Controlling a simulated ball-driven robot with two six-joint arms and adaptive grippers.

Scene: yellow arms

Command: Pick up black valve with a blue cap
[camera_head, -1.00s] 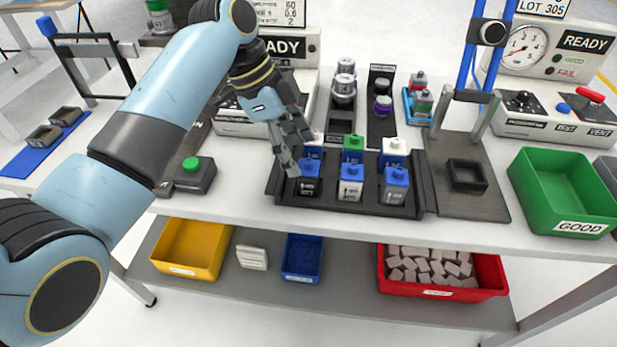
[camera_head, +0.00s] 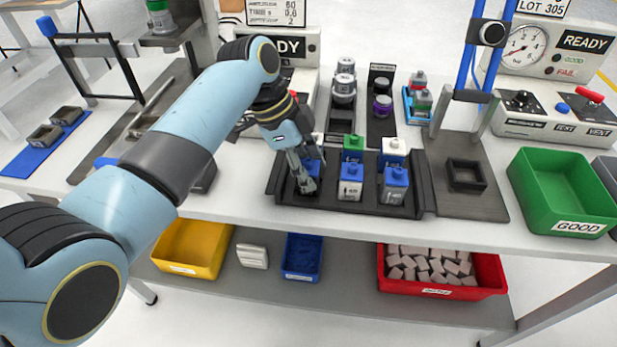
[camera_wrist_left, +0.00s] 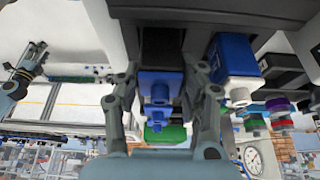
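The black valve with a blue cap (camera_head: 313,168) stands at the front left of the dark tray (camera_head: 425,204), largely hidden by my left gripper (camera_head: 304,186) in the head view. In the left wrist view, its blue cap (camera_wrist_left: 158,88) and black body (camera_wrist_left: 160,48) lie between the two fingers of my left gripper (camera_wrist_left: 162,70). The fingers are spread on either side of the valve; I see no clear contact.
Behind are a green-capped valve (camera_head: 353,148) and a white-capped one (camera_head: 394,151). A green bin (camera_head: 562,190) stands at the right.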

